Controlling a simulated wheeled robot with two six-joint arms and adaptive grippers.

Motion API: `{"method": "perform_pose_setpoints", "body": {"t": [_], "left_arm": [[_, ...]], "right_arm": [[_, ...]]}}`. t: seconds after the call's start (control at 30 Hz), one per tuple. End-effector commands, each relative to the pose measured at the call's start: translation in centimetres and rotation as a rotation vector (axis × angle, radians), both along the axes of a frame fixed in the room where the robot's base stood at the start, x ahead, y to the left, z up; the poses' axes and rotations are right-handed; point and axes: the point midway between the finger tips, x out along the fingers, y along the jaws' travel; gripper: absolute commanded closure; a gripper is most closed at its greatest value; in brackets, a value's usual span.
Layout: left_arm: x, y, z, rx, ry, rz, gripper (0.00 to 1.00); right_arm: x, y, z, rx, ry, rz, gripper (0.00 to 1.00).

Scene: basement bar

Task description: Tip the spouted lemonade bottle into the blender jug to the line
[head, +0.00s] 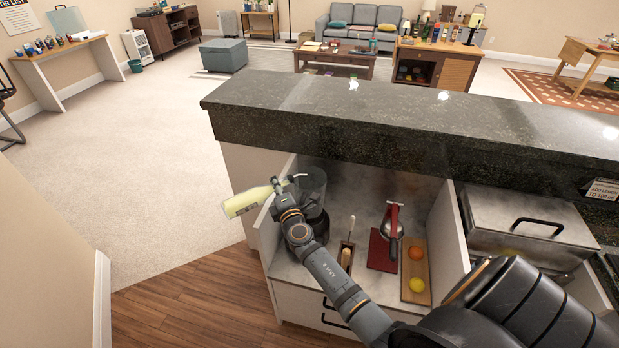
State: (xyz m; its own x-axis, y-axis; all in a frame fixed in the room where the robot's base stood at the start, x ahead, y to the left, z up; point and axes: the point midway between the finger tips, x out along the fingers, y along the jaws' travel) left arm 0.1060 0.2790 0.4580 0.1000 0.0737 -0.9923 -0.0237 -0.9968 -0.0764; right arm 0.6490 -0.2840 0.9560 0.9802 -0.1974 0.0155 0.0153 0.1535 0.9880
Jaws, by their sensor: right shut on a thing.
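The lemonade bottle (241,203), with pale yellow contents, is tipped far over near horizontal, its base to the left and its spout end to the right. My right gripper (280,187) is shut on it near the neck. The spout end reaches the upper part of the dark, see-through blender jug (315,181), at the left end of the lower counter. I cannot tell if liquid is flowing. The jug's line and liquid level are not visible; my gripper and arm cover part of the jug. My left gripper is not in view.
A red board (381,252) with a metal and red hand press (391,222) lies right of the jug. A wooden board (416,285) holds an orange and a lemon. A small holder (346,256) stands between. A raised dark stone ledge (400,120) runs behind. A sign (603,190) mentions lemon.

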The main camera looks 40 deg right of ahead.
Motion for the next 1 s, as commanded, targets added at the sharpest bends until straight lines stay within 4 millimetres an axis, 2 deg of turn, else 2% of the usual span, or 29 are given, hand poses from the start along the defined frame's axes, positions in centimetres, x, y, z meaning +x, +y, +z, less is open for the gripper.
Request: {"method": "perform_pose_setpoints", "body": {"t": [0.53,1.0], "left_arm": [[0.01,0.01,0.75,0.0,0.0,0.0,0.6],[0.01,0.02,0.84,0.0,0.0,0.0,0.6]], "right_arm": [[0.06,0.08,0.96,0.07,-0.01,0.0,1.0],[0.06,0.08,1.04,0.085,-0.011,0.0,1.0]]}}
